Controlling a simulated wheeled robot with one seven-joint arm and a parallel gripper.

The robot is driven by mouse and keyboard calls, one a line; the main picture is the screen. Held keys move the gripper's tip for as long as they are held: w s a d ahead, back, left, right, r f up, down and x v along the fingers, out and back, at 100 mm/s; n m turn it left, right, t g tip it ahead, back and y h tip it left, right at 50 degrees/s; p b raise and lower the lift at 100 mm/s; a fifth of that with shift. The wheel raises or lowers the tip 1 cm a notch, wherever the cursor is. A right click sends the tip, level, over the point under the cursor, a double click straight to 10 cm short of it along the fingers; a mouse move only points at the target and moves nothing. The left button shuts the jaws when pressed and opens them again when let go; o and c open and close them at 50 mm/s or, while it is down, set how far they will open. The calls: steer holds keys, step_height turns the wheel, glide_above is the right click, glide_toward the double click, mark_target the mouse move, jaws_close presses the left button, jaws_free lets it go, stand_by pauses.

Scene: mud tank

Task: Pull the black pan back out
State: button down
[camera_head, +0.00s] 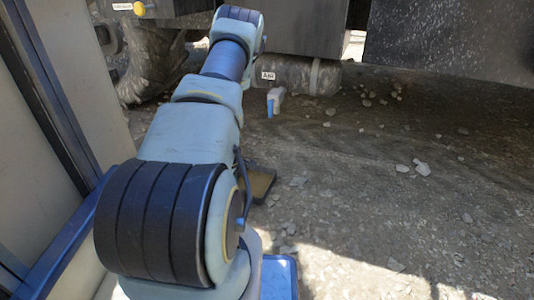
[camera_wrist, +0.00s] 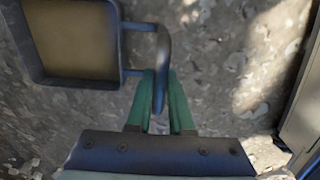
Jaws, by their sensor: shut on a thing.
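The black pan (camera_wrist: 112,50) is a shallow square tray with a dark rim and a tan-brown inside. It fills the upper left of the wrist view and lies on or close above the gravel; I cannot tell which. Its looped handle (camera_wrist: 165,42) sticks out to the right. My gripper (camera_wrist: 161,76) has its green fingers shut on the handle's bar. In the head view a corner of the pan (camera_head: 263,184) shows beside my arm, which hides the rest of it and my gripper.
A dark vehicle underside with a labelled tank (camera_head: 295,76) and a blue-tipped tap (camera_head: 273,101) stands beyond the pan. A wheel (camera_head: 150,65) is at the back left. A panel with a blue frame (camera_head: 50,90) borders the left. Gravel with loose stones lies open to the right.

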steer(key=shift+s, duration=0.1)
steer(key=shift+c, duration=1.6)
jaws_free()
step_height(320, 180, up, 10)
steer(key=p, duration=0.8)
